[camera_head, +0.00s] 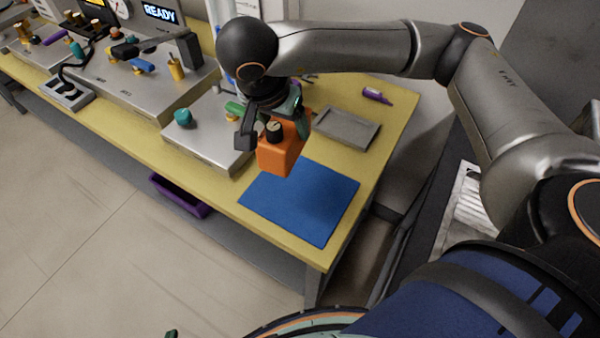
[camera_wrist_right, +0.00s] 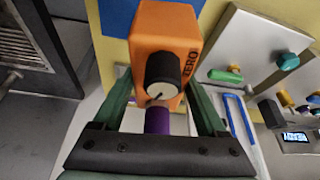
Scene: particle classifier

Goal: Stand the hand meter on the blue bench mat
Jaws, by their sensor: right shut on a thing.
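The hand meter is an orange box with a black-and-pale dial, seen in the head view (camera_head: 280,157) and the right wrist view (camera_wrist_right: 165,30). My right gripper (camera_head: 274,119) is shut on the meter, with green fingers on either side of it in the right wrist view (camera_wrist_right: 160,105). The blue bench mat (camera_head: 310,208) lies flat near the front right of the bench; a corner of it shows in the right wrist view (camera_wrist_right: 118,14). The meter appears near the mat's far left edge; its height above the bench is unclear. A small green tip (camera_head: 171,333), possibly my left gripper, shows at the bottom edge.
A grey tray (camera_head: 346,129) and a purple marker (camera_head: 376,95) lie behind the mat. A metal instrument box (camera_head: 205,142) with teal and green knobs stands left of the meter. The yellow bench top (camera_head: 262,221) ends just in front of the mat. A purple bin (camera_head: 180,196) sits below.

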